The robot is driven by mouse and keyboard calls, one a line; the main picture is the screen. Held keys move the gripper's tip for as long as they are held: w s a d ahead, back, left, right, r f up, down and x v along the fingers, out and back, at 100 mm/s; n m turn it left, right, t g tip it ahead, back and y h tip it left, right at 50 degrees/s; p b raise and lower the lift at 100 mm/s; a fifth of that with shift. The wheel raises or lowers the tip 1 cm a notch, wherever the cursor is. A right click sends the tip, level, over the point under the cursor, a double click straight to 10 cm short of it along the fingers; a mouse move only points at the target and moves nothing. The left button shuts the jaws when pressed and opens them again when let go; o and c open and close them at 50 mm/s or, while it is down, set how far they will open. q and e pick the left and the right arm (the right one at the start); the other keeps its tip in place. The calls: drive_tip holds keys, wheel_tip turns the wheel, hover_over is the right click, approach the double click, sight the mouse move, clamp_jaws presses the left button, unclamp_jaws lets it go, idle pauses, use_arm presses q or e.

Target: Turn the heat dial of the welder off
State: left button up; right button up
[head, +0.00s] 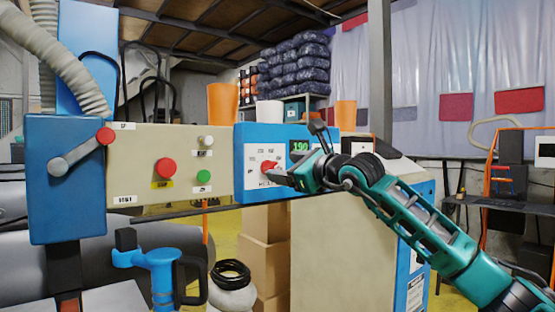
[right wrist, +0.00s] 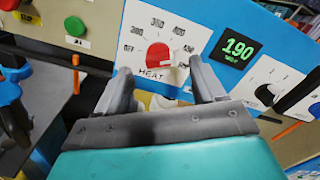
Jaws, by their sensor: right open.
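The red heat dial (head: 268,167) sits on a white plate on the blue panel of the welder (head: 245,137). In the right wrist view the dial (right wrist: 158,56) has a scale of numbers around it and the word HEAT below it. A green display reading 190 (right wrist: 238,47) is to its right. My right gripper (head: 280,174) is at the panel by the dial; in the right wrist view its open fingers (right wrist: 160,78) stand on either side below the dial, with nothing between them. Contact with the dial cannot be told. My left gripper is not in view.
A beige panel left of the blue one carries a red button (head: 165,168) and a green button (head: 203,177). A lever with a red knob (head: 105,136) is further left. A second dial (right wrist: 265,95) sits right of the display. Cardboard boxes (head: 264,240) stand below.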

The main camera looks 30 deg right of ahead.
sight(274, 166)
drive_tip(key=shift+w+a, duration=0.1)
drive_tip(key=shift+w, duration=1.15)
drive_tip(key=shift+w+p, duration=0.35)
drive_tip(key=shift+w, duration=0.25)
drive_tip(key=shift+c, duration=0.3)
drive_tip(key=c, duration=1)
